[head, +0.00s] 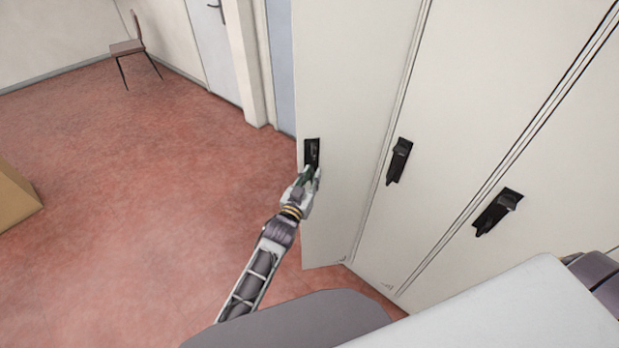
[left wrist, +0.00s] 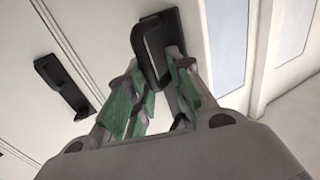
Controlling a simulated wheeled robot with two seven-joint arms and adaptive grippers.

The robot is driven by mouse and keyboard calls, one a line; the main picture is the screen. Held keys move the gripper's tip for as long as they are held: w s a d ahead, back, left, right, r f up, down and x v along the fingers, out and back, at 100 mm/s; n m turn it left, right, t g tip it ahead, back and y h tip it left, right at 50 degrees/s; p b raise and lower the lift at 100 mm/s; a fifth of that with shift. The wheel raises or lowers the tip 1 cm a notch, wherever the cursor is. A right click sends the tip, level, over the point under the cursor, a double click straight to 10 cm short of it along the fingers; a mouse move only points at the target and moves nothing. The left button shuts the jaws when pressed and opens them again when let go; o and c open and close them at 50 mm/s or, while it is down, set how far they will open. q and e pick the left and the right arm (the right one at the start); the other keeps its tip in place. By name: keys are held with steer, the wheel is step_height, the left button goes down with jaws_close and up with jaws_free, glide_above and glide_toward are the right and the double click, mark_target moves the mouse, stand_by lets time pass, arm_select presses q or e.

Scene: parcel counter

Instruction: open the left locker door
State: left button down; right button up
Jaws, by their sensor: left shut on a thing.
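The left locker door (head: 345,110) is a tall off-white panel. It stands partly open, its bottom edge angled out from the line of the other doors, with its free side on the left. Its black handle (head: 312,150) is near that free edge. My left gripper (head: 313,172) is shut on this handle from below. In the left wrist view the green-padded fingers (left wrist: 155,95) close around the lower part of the dark handle (left wrist: 150,45). The locker's inside is hidden behind the door. My right gripper is not in view.
Two more locker doors with black handles (head: 399,160) (head: 497,211) stand shut to the right. Red floor (head: 150,200) is clear left of the door. A cardboard box (head: 14,195) is at the left edge, and a chair (head: 128,48) stands far back.

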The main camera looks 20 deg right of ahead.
mark_target(315, 153)
arm_select(q)
steer(key=c, duration=1.6)
jaws_free()
steer(key=shift+s+d+r, duration=0.1)
steer(key=shift+s+d, duration=0.25)
steer(key=shift+d, duration=0.1)
steer(key=shift+o, duration=0.4)
steer(key=shift+d, duration=0.2)
steer(key=shift+a, duration=0.1)
steer(key=shift+w+r, duration=0.1)
steer(key=shift+r, duration=0.55)
step_height(315, 153, up, 9)
steer(key=shift+w+a+f, duration=0.1)
steer(key=shift+a, duration=0.05)
steer(key=shift+s+r, duration=0.2)
steer(key=shift+r, duration=0.1)
steer(key=shift+w+f, duration=0.15)
steer(key=shift+f, duration=0.05)
steer(key=shift+o, duration=0.2)
steer(key=shift+f, duration=0.1)
